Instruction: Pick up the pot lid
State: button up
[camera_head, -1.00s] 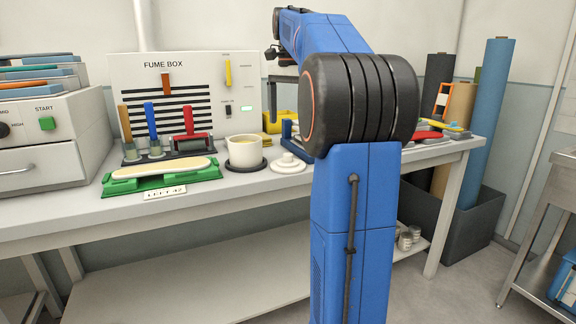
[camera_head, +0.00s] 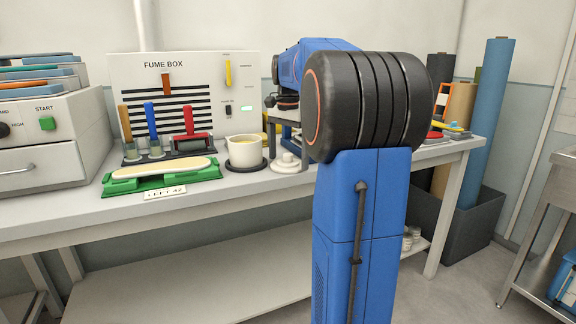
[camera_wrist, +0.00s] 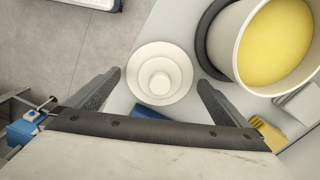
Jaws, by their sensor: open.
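The pot lid (camera_head: 287,162) is a white round disc with a raised knob. It lies on the bench just right of the cream pot (camera_head: 244,152). In the wrist view the lid (camera_wrist: 160,74) sits between the two fingers, with its knob near the middle. My gripper (camera_wrist: 160,82) is open, one finger on each side of the lid. It points down over the lid; whether a finger touches it cannot be told. The pot (camera_wrist: 245,45) holds yellow contents and stands on a dark round base beside the right finger.
A green holder with a pale insole (camera_head: 160,172) lies at the bench front left. Brushes and a red-handled tool (camera_head: 188,138) stand behind, before the fume box (camera_head: 185,85). A yellow object (camera_wrist: 268,136) is near the right finger. My arm hides part of the bench.

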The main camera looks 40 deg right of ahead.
jog(key=shift+f, duration=0.25)
jog(key=c, duration=0.9)
jog(key=shift+r, duration=0.1)
